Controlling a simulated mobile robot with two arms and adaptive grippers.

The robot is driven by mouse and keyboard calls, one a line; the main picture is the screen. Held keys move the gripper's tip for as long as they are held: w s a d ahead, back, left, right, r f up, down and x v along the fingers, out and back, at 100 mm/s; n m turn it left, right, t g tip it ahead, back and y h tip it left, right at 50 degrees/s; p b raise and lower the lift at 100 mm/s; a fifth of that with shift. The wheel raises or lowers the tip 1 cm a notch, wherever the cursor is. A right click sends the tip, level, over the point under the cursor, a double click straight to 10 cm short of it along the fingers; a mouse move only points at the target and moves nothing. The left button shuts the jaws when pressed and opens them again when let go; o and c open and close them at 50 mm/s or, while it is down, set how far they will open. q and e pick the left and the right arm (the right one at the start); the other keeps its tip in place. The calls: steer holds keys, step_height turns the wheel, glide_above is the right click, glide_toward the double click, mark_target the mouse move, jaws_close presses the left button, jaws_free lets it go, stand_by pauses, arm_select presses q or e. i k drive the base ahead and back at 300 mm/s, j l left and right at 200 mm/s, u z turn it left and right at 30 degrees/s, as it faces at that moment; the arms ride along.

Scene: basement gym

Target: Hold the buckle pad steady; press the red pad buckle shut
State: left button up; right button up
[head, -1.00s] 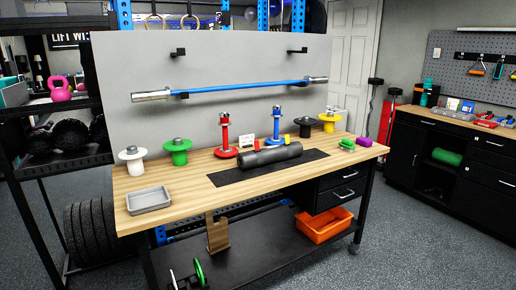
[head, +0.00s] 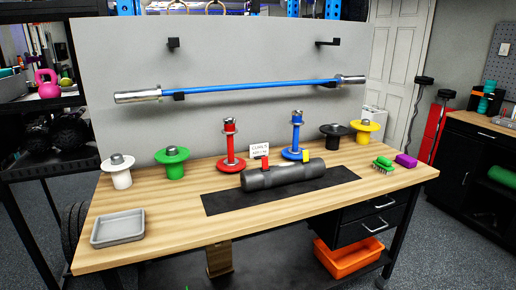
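The buckle pad (head: 283,177), a dark grey padded roll, lies on a black mat (head: 225,205) in the middle of the workbench. A small red buckle (head: 265,162) stands up at the back of its top, left of centre. A yellow buckle (head: 306,157) stands up similarly, right of centre. Both look raised, but at this size I cannot tell their exact state. Neither of my grippers is in view, and nothing touches the pad from above.
Behind the pad stand a red post (head: 230,145), a blue post (head: 296,137) and a small sign (head: 259,150). A grey tray (head: 118,228) sits front left. White, green, black and yellow spools line the back. The front wood is clear.

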mark_target(264, 160)
steer(key=i+l+u, duration=0.1)
steer(key=i+l, duration=0.2)
steer(key=i+l+u, duration=0.1)
steer(key=i+l, duration=0.15)
steer(key=i+l+u, duration=0.15)
steer(key=l, duration=0.25)
steer(key=i+l+u, duration=0.1)
steer(key=i+l, duration=0.25)
steer(key=i+l+u, duration=0.1)
steer(key=l, duration=0.3)
steer(key=i+l+u, duration=0.1)
steer(key=i+l, duration=0.25)
